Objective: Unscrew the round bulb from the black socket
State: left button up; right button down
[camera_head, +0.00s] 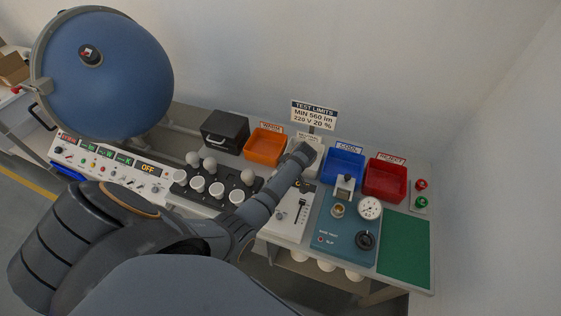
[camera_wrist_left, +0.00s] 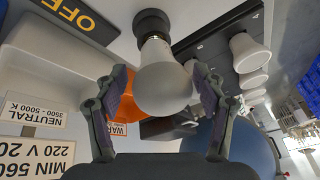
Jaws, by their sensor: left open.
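The round bulb (camera_wrist_left: 163,80) is white and sits in the black socket (camera_wrist_left: 152,22), which shows at the top of the left wrist view. My left gripper (camera_wrist_left: 159,84) is open, with one finger on each side of the bulb. A gap shows between the bulb and each finger. In the head view my left arm reaches across the bench and hides the bulb, the socket and the fingers. My right gripper is not in view.
Bulbs stand on a black rack (camera_head: 181,190) left of the arm. Orange (camera_head: 264,145), blue (camera_head: 343,166) and red (camera_head: 386,180) bins line the back. A teal test panel (camera_head: 335,236) and a green mat (camera_head: 404,238) lie right. A large blue sphere (camera_head: 105,75) stands left.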

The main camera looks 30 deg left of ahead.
pick_arm(q)
jog(key=shift+s+a+m+t+b, duration=0.15)
jog(key=shift+m+t+b, duration=0.45)
jog(key=shift+m, duration=0.6)
jog(key=m+t, duration=0.1)
jog(key=m, duration=0.2)
jog(key=m+t+h, duration=0.1)
jog(key=m, duration=0.2)
jog(key=shift+s+a+r+h, duration=0.1)
jog(key=shift+a+r+h, duration=0.05)
jog(key=shift+h, duration=0.15)
jog(key=m+h, duration=0.1)
jog(key=m, duration=0.2)
jog(key=m+t+h, duration=0.1)
jog(key=m, duration=0.2)
jog(key=shift+a, duration=0.15)
jog(key=m+h, duration=0.1)
jog(key=m, duration=0.2)
jog(key=shift+m+h, duration=0.3)
jog(key=shift+m, duration=0.1)
jog(key=shift+m+h+b, duration=0.3)
jog(key=shift+m+h, duration=0.1)
jog(key=shift+m, duration=0.6)
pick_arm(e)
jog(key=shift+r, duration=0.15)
pick_arm(q)
jog(key=shift+c, duration=0.4)
